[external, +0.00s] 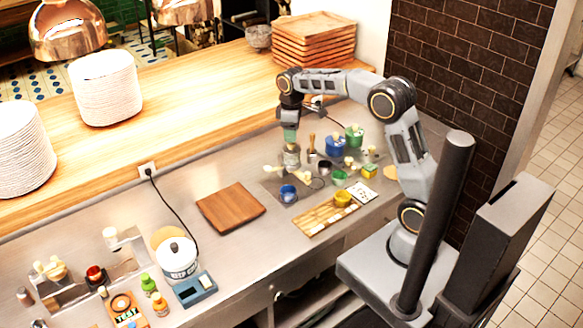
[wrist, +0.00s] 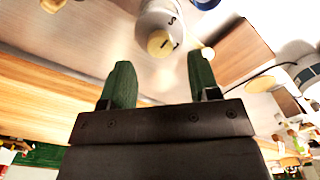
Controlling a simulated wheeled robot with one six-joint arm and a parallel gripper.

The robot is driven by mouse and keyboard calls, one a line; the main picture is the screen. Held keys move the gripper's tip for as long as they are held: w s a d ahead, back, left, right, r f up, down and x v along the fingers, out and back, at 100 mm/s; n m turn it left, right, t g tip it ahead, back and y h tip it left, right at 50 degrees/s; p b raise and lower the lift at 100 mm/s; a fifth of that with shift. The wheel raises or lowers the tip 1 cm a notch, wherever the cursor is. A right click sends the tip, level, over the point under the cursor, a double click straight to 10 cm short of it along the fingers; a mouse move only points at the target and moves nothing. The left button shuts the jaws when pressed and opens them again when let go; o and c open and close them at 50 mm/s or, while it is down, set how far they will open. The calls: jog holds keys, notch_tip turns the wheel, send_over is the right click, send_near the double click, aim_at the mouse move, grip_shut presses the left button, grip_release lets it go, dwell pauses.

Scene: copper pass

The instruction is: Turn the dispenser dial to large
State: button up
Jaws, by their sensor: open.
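The dispenser (external: 291,158) is a small pale grey cylinder standing among the items on the steel counter, directly below my gripper (external: 290,138). In the wrist view the dispenser body (wrist: 152,18) shows dark letters, an S and what looks like an L. Its dial (wrist: 160,43) is a round cream knob with a short dark mark; I cannot tell for certain which letter the mark points at. My gripper (wrist: 159,65) has two green fingers, open and apart, with the dial just beyond and between their tips. The fingers do not appear to touch the dial.
Blue and green pots (external: 335,145) and small cups crowd the counter right of the dispenser. A wooden board (external: 231,207) lies to the left, and a bamboo tray (external: 325,219) in front. The raised wooden shelf (external: 200,90) runs behind. Bare steel lies around the board.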

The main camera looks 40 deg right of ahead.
aim_at(292, 145)
jog(key=shift+f, duration=2.15)
jog(key=c, duration=0.9)
